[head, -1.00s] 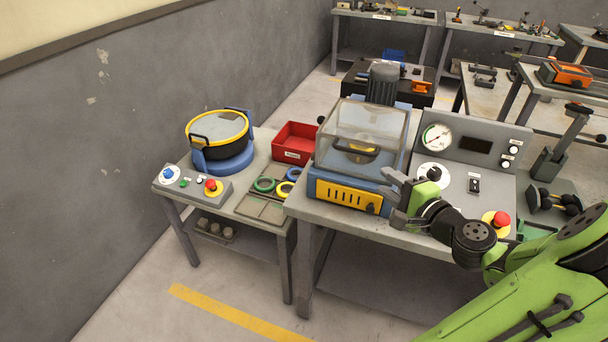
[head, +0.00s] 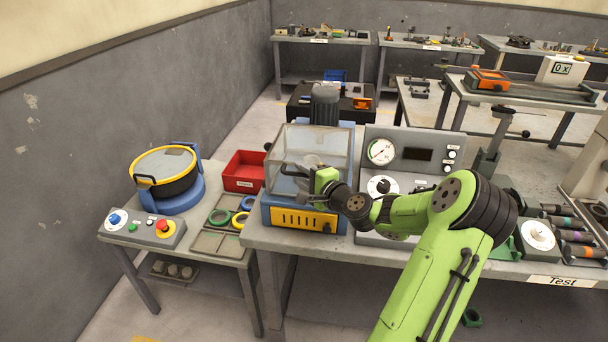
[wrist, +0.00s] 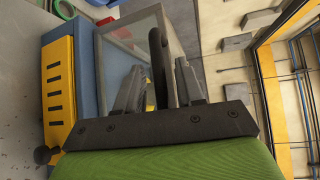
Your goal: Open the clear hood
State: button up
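The clear hood (head: 318,139) is a see-through box, shut over the blue machine (head: 340,160) with a yellow slotted front panel (head: 300,219). My gripper (head: 296,172) is at the front of the hood. In the wrist view, my gripper (wrist: 158,72) has its two grey fingers apart. A dark handle bar (wrist: 158,62) shows between them, with a gap on each side. The hood's pane (wrist: 118,50) lies behind the fingers. My gripper hides part of the hood's front and the handle in the head view.
A red bin (head: 243,171) and a side table with a round yellow-rimmed drum (head: 165,172) stand left. A gauge panel (head: 410,151) stands right of the machine. A dark motor (head: 325,104) rises behind the hood.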

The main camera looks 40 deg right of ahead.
grip_shut()
dwell(0.3)
